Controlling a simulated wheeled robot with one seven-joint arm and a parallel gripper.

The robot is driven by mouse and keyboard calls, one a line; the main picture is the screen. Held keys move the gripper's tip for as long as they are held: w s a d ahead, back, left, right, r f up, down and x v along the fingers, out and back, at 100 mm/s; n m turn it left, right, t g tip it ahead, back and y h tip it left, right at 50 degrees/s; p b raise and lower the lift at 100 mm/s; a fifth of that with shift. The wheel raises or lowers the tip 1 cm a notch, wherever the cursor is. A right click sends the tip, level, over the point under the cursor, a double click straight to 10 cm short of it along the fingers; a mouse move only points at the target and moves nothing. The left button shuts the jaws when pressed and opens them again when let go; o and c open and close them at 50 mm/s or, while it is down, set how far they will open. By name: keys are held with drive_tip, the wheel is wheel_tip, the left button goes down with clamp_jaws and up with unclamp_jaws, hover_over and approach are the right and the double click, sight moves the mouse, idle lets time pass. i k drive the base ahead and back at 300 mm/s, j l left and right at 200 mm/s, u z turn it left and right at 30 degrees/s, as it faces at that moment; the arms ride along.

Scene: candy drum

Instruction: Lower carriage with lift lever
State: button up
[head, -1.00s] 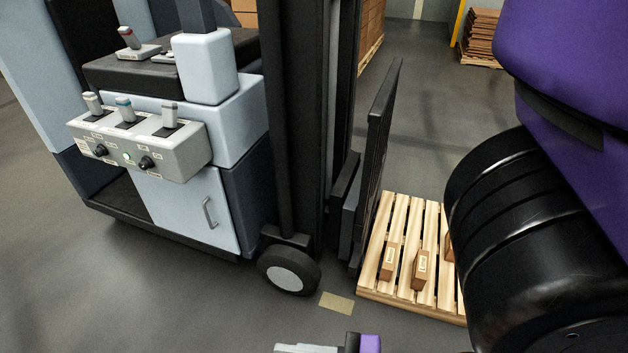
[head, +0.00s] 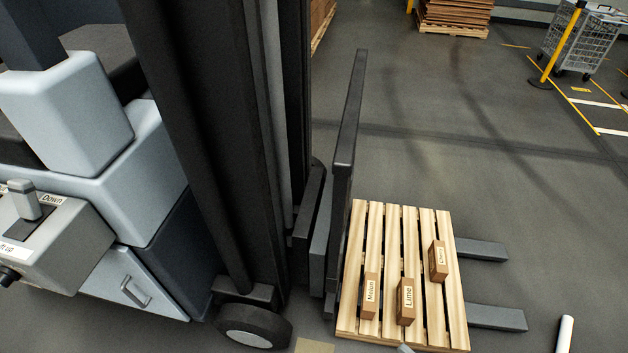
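The lift lever (head: 24,199) is a grey lever on the control box at the left edge, with labels reading "Down" behind it and "...ft up", partly cut off, in front. The dark carriage (head: 318,235) sits on the black mast (head: 195,130), with a tall backrest (head: 346,150). Its grey forks (head: 495,317) run under a wooden pallet (head: 455,300) and stick out on the right. I cannot tell the forks' height above the floor. My gripper is not clearly in view; a small grey piece at the bottom edge cannot be identified.
On the pallet stand small brown boxes, labelled Melon (head: 370,298), Lime (head: 406,302), and one hard to read (head: 438,261). A front wheel (head: 252,328) is below the mast. A cage trolley (head: 585,38) and yellow post (head: 564,45) stand far right. Open floor lies between.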

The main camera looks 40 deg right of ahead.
sight(22, 191)
drive_tip(key=i+j+z, duration=0.45)
drive_tip(key=i+j, duration=0.2)
drive_tip(key=i, duration=0.2)
